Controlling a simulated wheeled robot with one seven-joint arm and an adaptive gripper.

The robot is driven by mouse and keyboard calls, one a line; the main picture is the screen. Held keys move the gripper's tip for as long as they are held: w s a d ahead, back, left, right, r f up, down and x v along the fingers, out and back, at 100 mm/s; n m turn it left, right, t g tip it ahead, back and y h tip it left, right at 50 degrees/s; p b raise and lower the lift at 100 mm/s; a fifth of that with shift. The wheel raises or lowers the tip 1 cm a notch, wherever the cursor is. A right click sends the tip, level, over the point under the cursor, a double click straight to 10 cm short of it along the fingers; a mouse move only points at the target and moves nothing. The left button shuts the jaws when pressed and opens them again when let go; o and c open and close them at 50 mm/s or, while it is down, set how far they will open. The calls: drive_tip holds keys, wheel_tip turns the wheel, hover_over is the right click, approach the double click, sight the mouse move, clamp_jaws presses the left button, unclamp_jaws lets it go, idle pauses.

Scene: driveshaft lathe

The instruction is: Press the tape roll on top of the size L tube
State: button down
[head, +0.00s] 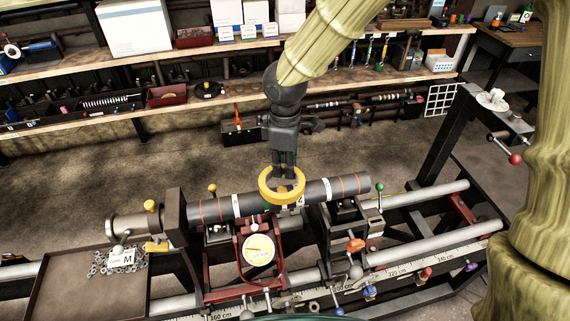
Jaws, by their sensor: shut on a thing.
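My gripper (286,174) points down over the middle of the lathe, shut on a yellow tape roll (280,199). The roll's ring shows around the fingertips, with its flat side roughly facing up. A long dark grey tube (218,209) with orange stripes and white labels lies nearly level across the lathe. The roll overlaps the tube's middle in the head view and hides part of it. I cannot tell whether the roll touches the tube or hangs just above it. The letters on the tube's labels are too small to read surely.
The lathe's chuck (173,219) is at the tube's left end, and a support with a green knob (379,187) is near its right end. A round dial (259,249) sits in front. A tray (80,300) with small metal parts is front left. Shelves (200,60) line the back.

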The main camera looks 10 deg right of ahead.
drive_tip(key=shift+r+p, duration=1.3)
drive_tip(key=shift+r, duration=1.45)
